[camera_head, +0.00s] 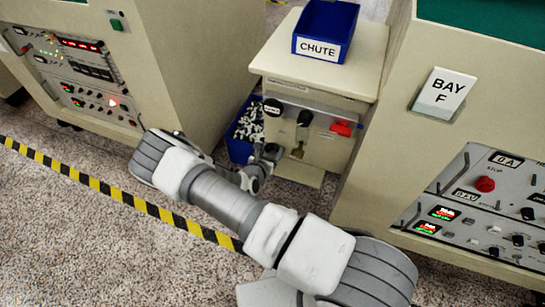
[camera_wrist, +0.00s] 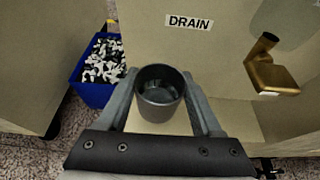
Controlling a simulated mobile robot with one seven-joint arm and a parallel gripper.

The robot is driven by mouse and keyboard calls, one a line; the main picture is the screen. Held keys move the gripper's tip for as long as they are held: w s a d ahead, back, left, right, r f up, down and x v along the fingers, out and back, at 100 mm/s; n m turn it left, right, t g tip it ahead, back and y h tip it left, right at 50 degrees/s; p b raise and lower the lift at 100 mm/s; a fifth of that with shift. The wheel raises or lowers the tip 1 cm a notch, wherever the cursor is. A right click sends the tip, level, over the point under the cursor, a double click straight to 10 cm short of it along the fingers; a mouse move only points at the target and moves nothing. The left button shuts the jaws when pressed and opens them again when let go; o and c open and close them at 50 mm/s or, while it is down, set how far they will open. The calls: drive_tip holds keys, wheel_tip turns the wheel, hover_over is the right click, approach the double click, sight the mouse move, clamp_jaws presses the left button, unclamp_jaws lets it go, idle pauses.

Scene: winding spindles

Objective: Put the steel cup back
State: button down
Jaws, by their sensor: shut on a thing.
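The steel cup (camera_wrist: 158,97) is dark grey and round, with its open mouth facing the wrist camera. My gripper (camera_wrist: 160,103) is shut on it, with one finger on each side. The cup is in front of the pale cabinet's face, below the DRAIN label (camera_wrist: 189,22). A brass spout (camera_wrist: 272,76) is to the right of the cup, apart from it. In the head view my gripper (camera_head: 264,161) is low at the cabinet front, left of the brass tap (camera_head: 298,151). I cannot tell whether the cup touches the surface under it, or what is inside.
A blue bin (camera_wrist: 95,92) of small black and white pieces stands on the floor to the left. The cabinet (camera_head: 325,115) has knobs, a red handle (camera_head: 341,128) and a blue CHUTE tray (camera_head: 325,48) on top. Larger machines flank it on both sides.

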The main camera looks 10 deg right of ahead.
sight(272, 153)
drive_tip(key=shift+w+d+f+b, duration=0.15)
drive_tip(key=shift+f+b, duration=0.9)
drive_tip(key=shift+f, duration=0.8)
drive_tip(key=shift+f, duration=0.1)
drive_tip(key=shift+c, duration=0.3)
unclamp_jaws()
